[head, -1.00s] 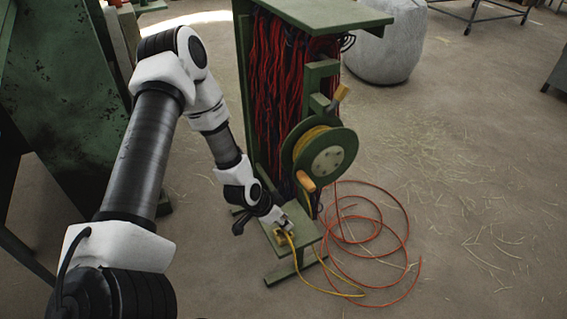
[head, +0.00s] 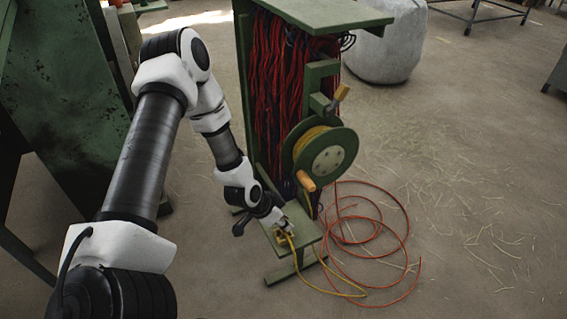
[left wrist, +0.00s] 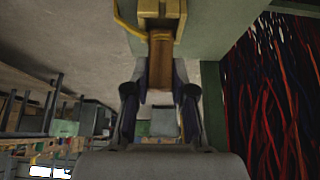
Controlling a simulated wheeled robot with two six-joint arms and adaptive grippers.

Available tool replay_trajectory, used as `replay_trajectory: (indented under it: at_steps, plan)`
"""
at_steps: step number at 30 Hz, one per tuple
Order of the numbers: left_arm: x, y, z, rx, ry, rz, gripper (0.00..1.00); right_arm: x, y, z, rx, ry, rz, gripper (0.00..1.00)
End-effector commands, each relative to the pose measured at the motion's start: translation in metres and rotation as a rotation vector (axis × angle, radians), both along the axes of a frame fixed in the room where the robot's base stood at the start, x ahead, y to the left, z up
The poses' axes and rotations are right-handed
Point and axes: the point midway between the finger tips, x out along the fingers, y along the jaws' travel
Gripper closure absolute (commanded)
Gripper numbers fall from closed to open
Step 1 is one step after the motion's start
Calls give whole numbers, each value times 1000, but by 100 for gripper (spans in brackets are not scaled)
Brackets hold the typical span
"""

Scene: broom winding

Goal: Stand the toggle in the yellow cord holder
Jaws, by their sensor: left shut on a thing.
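My left gripper (head: 286,227) is low over the foot of the green stand, beside the yellow cord holder (head: 282,239). In the left wrist view its fingers (left wrist: 160,88) are shut on the brown toggle (left wrist: 160,62). The toggle's far end meets the yellow holder (left wrist: 160,9), and a yellow cord (left wrist: 127,26) loops beside it. I cannot tell whether the toggle's end is inside the holder or only against it. In the head view the gripper hides the toggle. My right gripper is not in view.
The green stand (head: 312,14) holds hanging red cords (head: 282,80) and a green reel (head: 330,160) with an orange handle (head: 305,181). Loops of orange cord (head: 405,235) lie on the floor to the right. Open floor with scattered straw lies further right.

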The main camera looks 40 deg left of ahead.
Motion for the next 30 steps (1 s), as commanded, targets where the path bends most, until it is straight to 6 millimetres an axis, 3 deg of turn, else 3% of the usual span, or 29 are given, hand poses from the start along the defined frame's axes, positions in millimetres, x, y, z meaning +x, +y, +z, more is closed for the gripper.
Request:
replay_trajectory:
  at_steps: [25,26,28,30]
  plan:
    - [0,0,-27,0,0,0,97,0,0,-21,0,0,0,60]
    - [0,0,-27,0,0,0,73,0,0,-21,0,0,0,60]
    - [0,0,-26,0,0,0,48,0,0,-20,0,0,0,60]
    - [0,0,-26,0,0,0,47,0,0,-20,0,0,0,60]
